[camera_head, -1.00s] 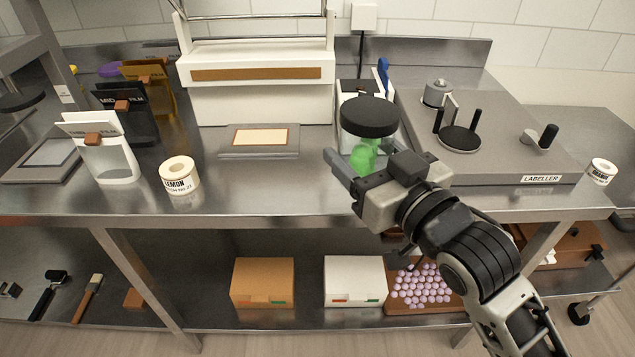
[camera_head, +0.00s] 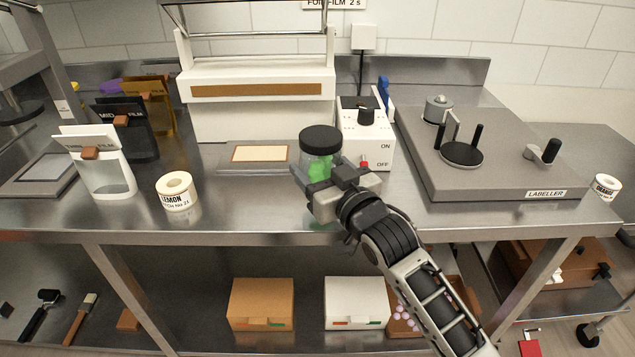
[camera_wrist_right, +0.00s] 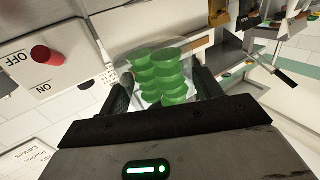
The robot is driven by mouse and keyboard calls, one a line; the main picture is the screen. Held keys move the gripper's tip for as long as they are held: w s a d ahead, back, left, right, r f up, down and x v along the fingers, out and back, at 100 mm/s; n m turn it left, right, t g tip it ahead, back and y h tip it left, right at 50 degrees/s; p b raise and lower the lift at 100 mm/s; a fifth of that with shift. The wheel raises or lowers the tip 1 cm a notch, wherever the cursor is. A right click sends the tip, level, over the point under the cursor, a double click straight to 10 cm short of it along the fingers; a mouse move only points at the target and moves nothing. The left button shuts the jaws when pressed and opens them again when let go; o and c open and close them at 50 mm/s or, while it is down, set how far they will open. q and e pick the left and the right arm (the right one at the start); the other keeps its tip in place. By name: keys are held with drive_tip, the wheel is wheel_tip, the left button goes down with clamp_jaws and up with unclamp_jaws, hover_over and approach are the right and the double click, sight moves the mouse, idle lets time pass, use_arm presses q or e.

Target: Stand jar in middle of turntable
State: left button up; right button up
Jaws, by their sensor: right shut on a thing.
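A clear jar with a black lid (camera_head: 320,139) holds green gummies. My right gripper (camera_head: 318,186) is shut on the jar and holds it above the front part of the bench, left of the white control box. In the right wrist view the jar (camera_wrist_right: 160,75) sits between the two fingers, with stacked green pieces showing inside. The turntable is the round black disc (camera_head: 461,154) on the grey labeller (camera_head: 500,184) at the right. Nothing stands on the disc, and upright posts rise beside it. My left gripper is not in view.
The white control box (camera_head: 372,135) with ON/OFF switch stands between jar and labeller. A white sealer (camera_head: 258,110) is behind left, with a flat plate (camera_head: 228,157) before it. A lemon label roll (camera_head: 175,191) and film pouches stand left.

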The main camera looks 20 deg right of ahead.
sight(317, 179)
drive_tip(key=f, duration=0.1)
drive_tip(key=w+f, duration=0.1)
drive_tip(key=f, duration=0.1)
drive_tip(key=shift+a+p, duration=0.15)
drive_tip(key=shift+p, duration=0.25)
drive_tip(key=shift+f, duration=0.55)
drive_tip(key=o, duration=1.4)
